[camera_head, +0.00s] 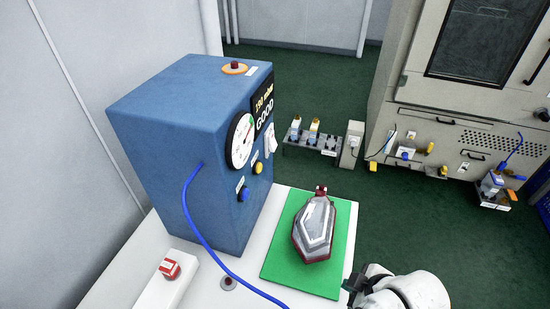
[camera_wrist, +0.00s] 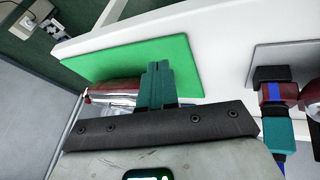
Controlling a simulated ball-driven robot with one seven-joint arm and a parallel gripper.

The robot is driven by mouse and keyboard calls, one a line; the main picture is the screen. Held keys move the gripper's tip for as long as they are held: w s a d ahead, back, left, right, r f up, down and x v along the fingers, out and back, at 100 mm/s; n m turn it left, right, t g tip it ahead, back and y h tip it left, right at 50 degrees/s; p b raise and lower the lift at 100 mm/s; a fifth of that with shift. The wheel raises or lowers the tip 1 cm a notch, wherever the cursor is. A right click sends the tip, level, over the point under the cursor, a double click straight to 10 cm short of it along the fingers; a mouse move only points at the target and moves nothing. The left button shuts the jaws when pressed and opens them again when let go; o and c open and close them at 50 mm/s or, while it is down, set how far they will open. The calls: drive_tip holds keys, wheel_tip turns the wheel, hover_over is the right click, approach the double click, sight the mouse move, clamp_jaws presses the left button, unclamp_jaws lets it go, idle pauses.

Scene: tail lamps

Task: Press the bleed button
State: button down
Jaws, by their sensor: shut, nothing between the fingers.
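A blue test box (camera_head: 180,130) stands on the white bench. Its front carries a yellow button (camera_head: 257,167) and a blue button (camera_head: 243,194) below a round white gauge (camera_head: 241,141). A red button (camera_head: 235,66) on an orange ring sits on top. The labels are too small to read, so I cannot tell which is the bleed button. My gripper (camera_head: 362,284) is at the bench's right front, apart from the box. In the wrist view its teal fingers (camera_wrist: 158,82) are together and empty, in front of the green mat.
A tail lamp (camera_head: 314,230) lies on the green mat (camera_head: 285,262). A blue hose (camera_head: 195,225) runs from the box across the bench. A red button on a white block (camera_head: 170,268) is at front left. A dark display (camera_head: 263,107) reads "GOOD". A beige machine (camera_head: 470,80) stands behind.

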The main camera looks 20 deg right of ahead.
sight(258, 168)
drive_tip(key=w+r+n+t, duration=0.1)
drive_tip(key=w+r+n, duration=0.1)
drive_tip(key=w+n, duration=0.1)
drive_tip(key=w+r+n+t, duration=0.2)
drive_tip(key=w+n, duration=0.1)
drive_tip(key=w, duration=0.2)
drive_tip(key=w+a+r+n+t+y+b, duration=0.1)
drive_tip(key=w+r+n, duration=0.1)
drive_tip(key=w+n, duration=0.1)
drive_tip(key=shift+w+a+t, duration=0.1)
drive_tip(key=shift+w+t, duration=0.3)
drive_tip(key=shift+w, duration=0.5)
drive_tip(key=w+r+n+t+b, duration=0.1)
drive_tip(key=w+r+n+t, duration=0.3)
drive_tip(key=w+r+n, duration=0.4)
drive_tip(key=shift+w+a+r+n+t+y, duration=0.2)
drive_tip(key=shift+a+n+t+y, duration=0.1)
drive_tip(key=shift+a+n+y, duration=0.1)
drive_tip(key=w+a+b, duration=0.1)
drive_tip(key=w+a, duration=0.4)
drive_tip(key=a, duration=0.2)
drive_tip(key=shift+w+a, duration=0.1)
idle(0.6)
drive_tip(key=shift+w+a, duration=0.15)
drive_tip(key=shift+a, duration=0.1)
